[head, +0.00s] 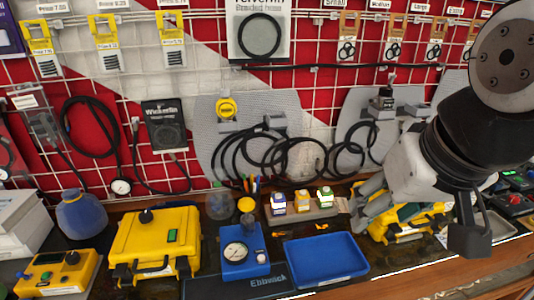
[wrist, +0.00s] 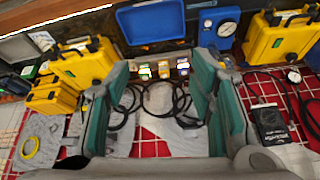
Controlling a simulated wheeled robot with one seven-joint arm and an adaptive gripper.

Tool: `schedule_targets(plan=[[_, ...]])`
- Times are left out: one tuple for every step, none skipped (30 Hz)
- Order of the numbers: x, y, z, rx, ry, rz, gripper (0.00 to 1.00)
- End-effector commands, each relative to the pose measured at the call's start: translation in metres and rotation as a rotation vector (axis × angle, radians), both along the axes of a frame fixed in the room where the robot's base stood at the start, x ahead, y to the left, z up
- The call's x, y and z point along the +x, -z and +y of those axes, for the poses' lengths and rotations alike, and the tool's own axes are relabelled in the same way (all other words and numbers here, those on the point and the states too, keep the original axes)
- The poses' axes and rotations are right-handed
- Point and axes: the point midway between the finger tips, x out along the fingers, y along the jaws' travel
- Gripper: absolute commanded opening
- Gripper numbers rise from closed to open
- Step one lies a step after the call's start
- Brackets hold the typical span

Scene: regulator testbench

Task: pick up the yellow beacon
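The likeliest yellow beacon is a small rounded yellow piece (head: 246,204) on a greyish base, just behind the blue gauge box in the head view. It is too small to be sure, and I cannot make it out in the wrist view. My gripper (head: 364,206) is to its right, past the small bottles, in front of the yellow cases at the right. In the wrist view my gripper (wrist: 160,78) is wide open, with two green-padded fingers and nothing between them close up.
A blue tray (head: 327,261) and blue gauge box (head: 243,262) stand at the bench front. Small bottles (head: 302,201) stand behind the tray. A yellow case (head: 155,242) is at left. Hoses (head: 270,150) and a yellow disc (head: 226,108) hang on the wall grid.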

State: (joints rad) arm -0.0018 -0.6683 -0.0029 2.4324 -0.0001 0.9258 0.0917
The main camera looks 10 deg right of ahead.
Motion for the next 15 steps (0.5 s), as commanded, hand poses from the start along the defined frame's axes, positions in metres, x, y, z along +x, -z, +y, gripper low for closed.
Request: schedule_targets(plan=[[0.019,0.001,0.0,0.021,0.041,0.02,0.6],[0.029,0.0,0.0,0.036,0.072,0.032,0.6],[0.044,0.0,0.0,0.058,0.118,0.051,0.6],[0.056,-0.001,0.0,0.074,0.154,0.065,0.6],[0.068,-0.001,0.0,0.09,0.191,0.077,0.6],[0.084,0.0,0.0,0.111,0.24,0.094,0.6],[0.096,0.001,0.0,0.124,0.276,0.108,0.6],[0.108,0.002,0.0,0.139,0.314,0.12,0.6],[0.124,0.004,0.0,0.156,0.363,0.136,0.6],[0.136,0.006,0.0,0.169,0.4,0.148,0.6],[0.148,0.009,0.0,0.182,0.438,0.161,0.6],[0.164,0.013,0.0,0.196,0.488,0.177,0.6],[0.176,0.017,0.0,0.207,0.526,0.189,0.6],[0.188,0.021,0.0,0.217,0.565,0.202,0.6],[0.205,0.027,0.001,0.23,0.615,0.216,0.6]])
